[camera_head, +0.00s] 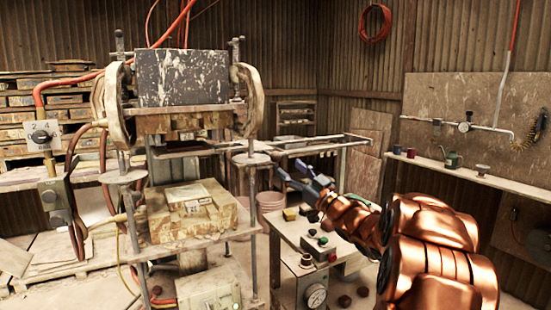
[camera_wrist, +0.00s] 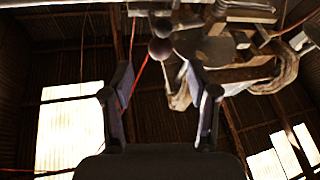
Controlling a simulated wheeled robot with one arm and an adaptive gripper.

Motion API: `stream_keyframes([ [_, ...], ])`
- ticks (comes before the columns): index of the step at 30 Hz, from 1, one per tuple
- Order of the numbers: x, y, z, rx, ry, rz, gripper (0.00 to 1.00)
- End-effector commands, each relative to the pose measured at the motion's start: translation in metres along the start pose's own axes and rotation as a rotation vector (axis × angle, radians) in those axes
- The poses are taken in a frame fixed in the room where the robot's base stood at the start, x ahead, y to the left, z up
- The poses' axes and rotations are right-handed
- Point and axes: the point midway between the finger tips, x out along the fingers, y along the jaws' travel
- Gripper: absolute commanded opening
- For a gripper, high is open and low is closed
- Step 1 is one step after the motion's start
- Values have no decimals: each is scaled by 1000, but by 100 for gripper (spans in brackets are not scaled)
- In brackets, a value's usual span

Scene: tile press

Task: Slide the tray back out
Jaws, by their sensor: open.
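The tile press (camera_head: 182,78) stands left of centre, with a dark, paint-flecked block at its top. A flat, pale frame with rails (camera_head: 290,148) runs from the press toward the right at mid height. I cannot clearly tell the tray from these rails. My gripper (camera_head: 291,172) is open and empty, just right of the press's front post and below the rails. The wrist view looks upward, and my two fingers (camera_wrist: 157,74) stand apart there. A dark round knob (camera_wrist: 160,48) shows beyond and between the fingertips; contact is not visible.
A control box (camera_head: 318,240) with buttons and a gauge stands below my gripper. A lower shelf of the press holds a pale block (camera_head: 190,212). A wall shelf (camera_head: 455,168) with small cups and a can is at right. Stacked boards (camera_head: 45,100) stand at left.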

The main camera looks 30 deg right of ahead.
Motion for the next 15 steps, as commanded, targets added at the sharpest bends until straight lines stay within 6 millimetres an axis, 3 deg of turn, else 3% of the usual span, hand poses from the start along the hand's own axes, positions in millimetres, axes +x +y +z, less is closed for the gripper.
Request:
stream_keyframes([
  [15,65,0,-2,-1,0,0,59],
])
